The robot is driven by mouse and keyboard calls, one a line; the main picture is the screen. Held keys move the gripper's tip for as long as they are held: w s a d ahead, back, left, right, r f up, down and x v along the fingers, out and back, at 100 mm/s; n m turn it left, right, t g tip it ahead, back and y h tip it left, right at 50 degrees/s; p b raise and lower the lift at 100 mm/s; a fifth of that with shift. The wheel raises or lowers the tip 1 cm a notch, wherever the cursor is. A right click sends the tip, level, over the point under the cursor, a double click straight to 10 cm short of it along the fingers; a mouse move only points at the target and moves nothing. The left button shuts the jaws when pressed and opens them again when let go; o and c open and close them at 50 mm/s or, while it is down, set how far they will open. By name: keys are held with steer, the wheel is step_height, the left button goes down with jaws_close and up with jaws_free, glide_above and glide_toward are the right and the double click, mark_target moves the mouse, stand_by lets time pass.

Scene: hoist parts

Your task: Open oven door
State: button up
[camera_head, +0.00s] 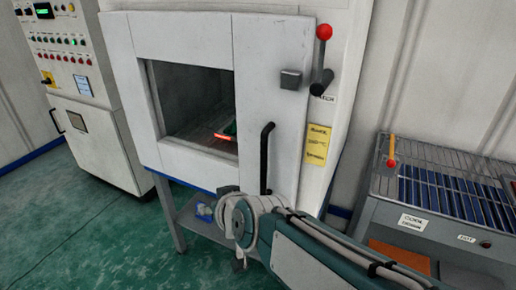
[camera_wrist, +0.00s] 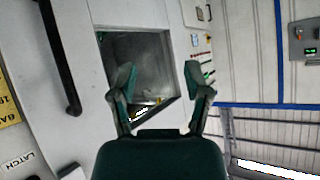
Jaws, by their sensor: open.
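The white oven door (camera_head: 185,160) appears closed, with a square window (camera_head: 190,95) through which I see a dark interior and a glowing orange piece (camera_head: 225,137). Its black vertical handle (camera_head: 266,158) is at the right side of the front; it also shows in the wrist view (camera_wrist: 60,55) at the upper left. A dark latch lever (camera_head: 322,75) with a red knob (camera_head: 323,32) is at the upper right. My gripper (camera_wrist: 160,67) is open and empty, its fingers spread before the window and apart from the handle. In the head view its fingers cannot be made out clearly.
A control cabinet (camera_head: 65,60) stands at the left. A bench with a metal rack (camera_head: 440,165) and a red-tipped handle (camera_head: 391,150) stands at the right. A yellow label (camera_head: 318,145) is right of the handle. Green floor (camera_head: 90,235) is clear at the left.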

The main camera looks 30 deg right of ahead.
steer(key=w+m+t+h, duration=0.1)
steer(key=w+t, duration=0.1)
steer(key=w, duration=0.2)
steer(key=m+h, duration=0.7)
steer(key=h, duration=0.6)
glide_toward(263, 152)
steer(key=shift+t, duration=0.4)
steer(key=x, duration=1.1)
steer(key=shift+s+d+f, duration=0.1)
steer(key=shift+d+f, duration=0.05)
steer(key=shift+f, duration=0.1)
jaws_close()
